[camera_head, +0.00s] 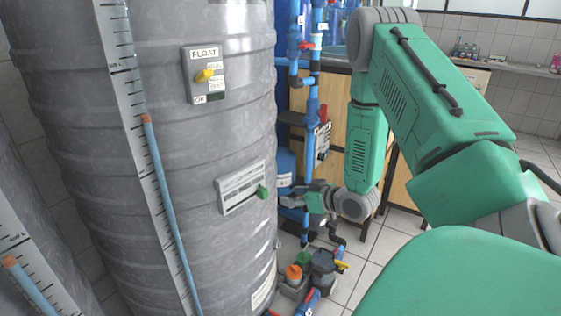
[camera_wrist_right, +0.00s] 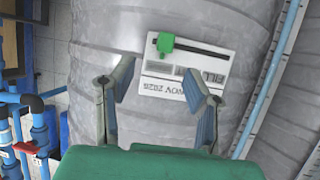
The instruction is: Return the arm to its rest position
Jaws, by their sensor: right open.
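My right arm (camera_head: 440,110) is green and grey. It comes in from the right, reaches forward and bends down beside the large grey tank (camera_head: 150,130). My right gripper (camera_head: 290,197) is at the tank's right side, just right of a white panel with a green slider knob (camera_head: 262,192). In the right wrist view the gripper (camera_wrist_right: 160,80) is open, with nothing visible between its fingers. The panel (camera_wrist_right: 185,85) and its green knob (camera_wrist_right: 165,43) show beyond the fingertips. I cannot tell the exact gap to the panel. My left gripper is not in view.
A FLOAT switch box (camera_head: 205,75) with a yellow knob is higher on the tank. Blue pipes (camera_head: 312,110) with valves run behind the gripper. A wooden-fronted counter (camera_head: 400,185) is behind the arm.

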